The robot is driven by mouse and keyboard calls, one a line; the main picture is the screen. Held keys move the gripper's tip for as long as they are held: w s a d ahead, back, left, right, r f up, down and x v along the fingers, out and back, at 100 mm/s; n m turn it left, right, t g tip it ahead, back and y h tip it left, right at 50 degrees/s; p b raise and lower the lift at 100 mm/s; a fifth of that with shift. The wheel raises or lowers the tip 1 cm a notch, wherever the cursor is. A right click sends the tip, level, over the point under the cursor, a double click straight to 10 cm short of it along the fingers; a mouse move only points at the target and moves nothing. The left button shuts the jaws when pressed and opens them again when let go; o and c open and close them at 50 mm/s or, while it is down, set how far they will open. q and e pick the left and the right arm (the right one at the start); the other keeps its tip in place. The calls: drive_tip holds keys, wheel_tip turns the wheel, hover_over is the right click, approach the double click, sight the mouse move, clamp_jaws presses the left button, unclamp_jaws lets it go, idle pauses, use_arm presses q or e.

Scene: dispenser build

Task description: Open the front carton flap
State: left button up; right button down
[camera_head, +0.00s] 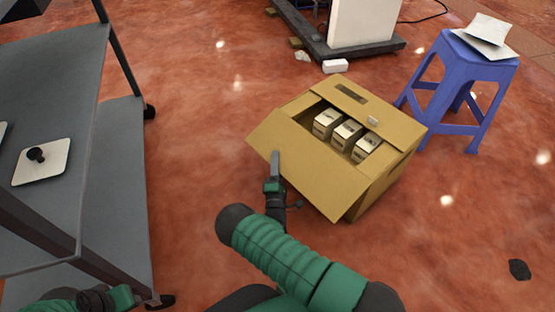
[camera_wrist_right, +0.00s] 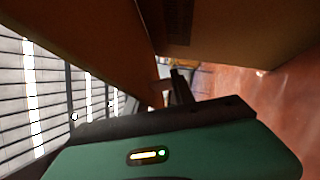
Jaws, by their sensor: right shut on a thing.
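A brown cardboard carton (camera_head: 382,187) stands on the floor with its top open. Several small boxes (camera_head: 347,133) sit in a row inside it. The front carton flap (camera_head: 318,171) is folded outward toward me and slopes down. My right gripper (camera_head: 276,163) is at the flap's near left part, shut on it. In the right wrist view a dark finger (camera_wrist_right: 181,86) lies close to brown cardboard (camera_wrist_right: 95,40); the exact contact is hidden. My left gripper (camera_head: 118,297) shows only partly at the bottom left, and its jaws are unclear.
A blue stool (camera_head: 463,65) with papers on it stands right of the carton. A grey shelf cart (camera_head: 110,170) stands at the left, with a white plate (camera_head: 55,165) on it. A white block (camera_head: 335,66) lies behind the carton. Open floor lies left of the carton.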

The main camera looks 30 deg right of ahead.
drive_tip(key=r+m+g+p, duration=0.1)
drive_tip(key=r+p, duration=0.1)
drive_tip(key=p, duration=0.1)
drive_tip(key=a+r+m+g+p, duration=0.1)
drive_tip(key=r+p, duration=0.1)
drive_tip(key=p, duration=0.2)
drive_tip(key=r+m+g+y+p, duration=0.1)
drive_tip(key=r+m+p, duration=0.1)
drive_tip(key=p, duration=0.2)
drive_tip(key=shift+s+a+g, duration=0.3)
drive_tip(key=shift+s, duration=0.1)
drive_tip(key=shift+r+p, duration=0.4)
drive_tip(key=shift+p, duration=0.45)
drive_tip(key=shift+w+r, duration=0.1)
drive_tip(key=shift+r, duration=0.15)
drive_tip(key=shift+d+r, duration=0.1)
drive_tip(key=c, duration=1.2)
unclamp_jaws()
drive_tip(key=shift+r, duration=0.1)
drive_tip(key=shift+o, duration=0.2)
